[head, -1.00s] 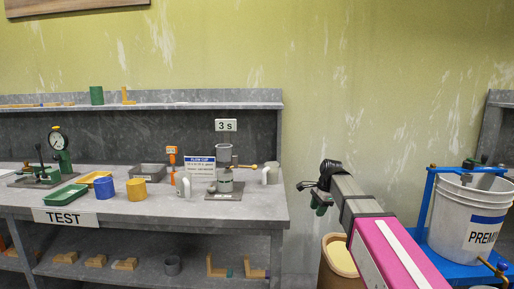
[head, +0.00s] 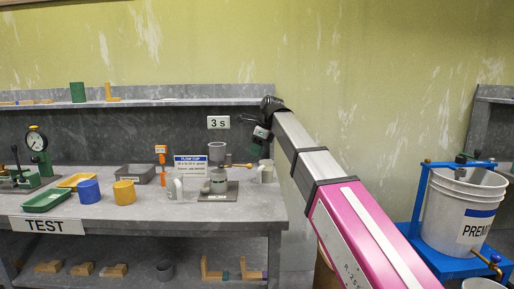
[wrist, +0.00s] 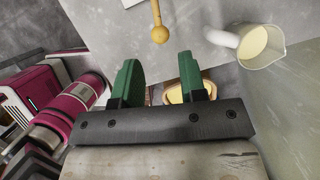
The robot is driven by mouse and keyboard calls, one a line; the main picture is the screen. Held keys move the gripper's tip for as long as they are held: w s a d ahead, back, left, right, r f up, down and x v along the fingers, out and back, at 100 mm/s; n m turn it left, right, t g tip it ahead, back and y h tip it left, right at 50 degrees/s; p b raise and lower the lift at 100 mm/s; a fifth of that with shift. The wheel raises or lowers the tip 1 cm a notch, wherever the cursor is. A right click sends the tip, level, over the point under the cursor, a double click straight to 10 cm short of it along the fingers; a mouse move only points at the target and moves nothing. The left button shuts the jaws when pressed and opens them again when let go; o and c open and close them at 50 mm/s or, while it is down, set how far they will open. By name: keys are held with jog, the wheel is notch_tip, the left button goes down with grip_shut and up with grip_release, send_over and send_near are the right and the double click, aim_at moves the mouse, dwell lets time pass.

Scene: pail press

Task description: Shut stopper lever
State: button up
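The flow cup (head: 217,152) stands on a stand with a grey base on the right part of the bench. Its stopper lever (head: 238,165) is a thin brass-coloured rod with a yellow ball knob, sticking out to the right. The lever's knob also shows at the top of the wrist view (wrist: 160,34), beyond the fingertips and apart from them. My gripper (head: 258,140) is above and right of the knob in the head view. In the wrist view my gripper (wrist: 158,78) has its two green fingers apart, with nothing held between them.
A light grey jug (wrist: 262,45) with cream contents stands right of the lever, close to my gripper. White flow-cup sign (head: 193,164), yellow cup (head: 125,193) and blue cup (head: 88,191) are further left. A white pail (head: 462,210) stands on a blue frame at right.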

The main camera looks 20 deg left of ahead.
jog(key=x, duration=0.6)
jog(key=shift+f, duration=0.2)
jog(key=c, duration=0.5)
jog(key=shift+s+a+m+t+h, duration=0.15)
jog(key=shift+s+a+m+t, duration=0.3)
jog(key=shift+s+m, duration=0.95)
jog(key=shift+s+a+m+t+h, duration=0.25)
jog(key=shift+s+m+t, duration=0.5)
jog(key=shift+m, duration=1.1)
jog(key=shift+s+a+m+t+h, duration=0.1)
jog(key=shift+s+a+m+t, duration=0.25)
jog(key=shift+s+m, duration=1.15)
jog(key=o, duration=0.8)
jog(key=shift+w, duration=0.2)
